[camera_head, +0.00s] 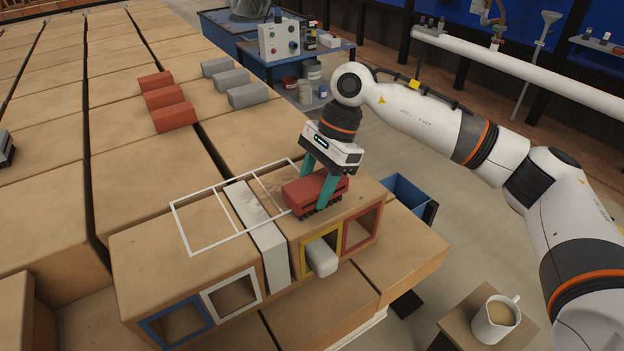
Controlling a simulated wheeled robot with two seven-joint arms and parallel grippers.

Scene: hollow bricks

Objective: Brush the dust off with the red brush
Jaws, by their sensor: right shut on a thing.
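The red brush (302,197) has a red block body and dark bristles below. My right gripper (315,190) is shut on it, with one teal finger on the near side and the other behind it. The brush is over the top of the hollow brick at the right, close to the right end of a white outline (196,250); whether the bristles touch is hard to tell. My left gripper is not in view.
Openings framed blue (148,333), white (258,283), yellow (308,267) and red (347,246) face front; a white block (322,259) sticks out of the yellow one. Red bricks (164,98) and grey bricks (247,95) lie behind. A mug (494,321) stands front right.

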